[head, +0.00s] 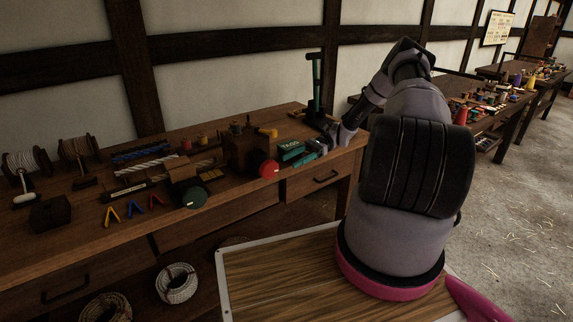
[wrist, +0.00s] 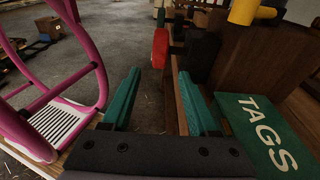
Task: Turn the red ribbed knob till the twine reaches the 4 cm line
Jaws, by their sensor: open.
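The red knob (head: 269,169) sits on the front of a dark wooden box (head: 245,150) near the table's front edge. In the wrist view the red knob (wrist: 160,48) is seen edge-on, beyond my fingertips and between their lines. My gripper (head: 304,160) is to the right of the knob in the head view, apart from it. In the wrist view my gripper (wrist: 159,74) has its two green fingers spread, with nothing held between them. I cannot make out the twine's end or the 4 cm line in either view.
A green box marked TAGS (wrist: 262,130) lies close beside my right finger. A green knob (head: 194,197) is on another wooden block to the left. A green upright tool (head: 316,82) stands behind. Small coloured clips (head: 132,208) and spools (head: 78,150) lie farther left.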

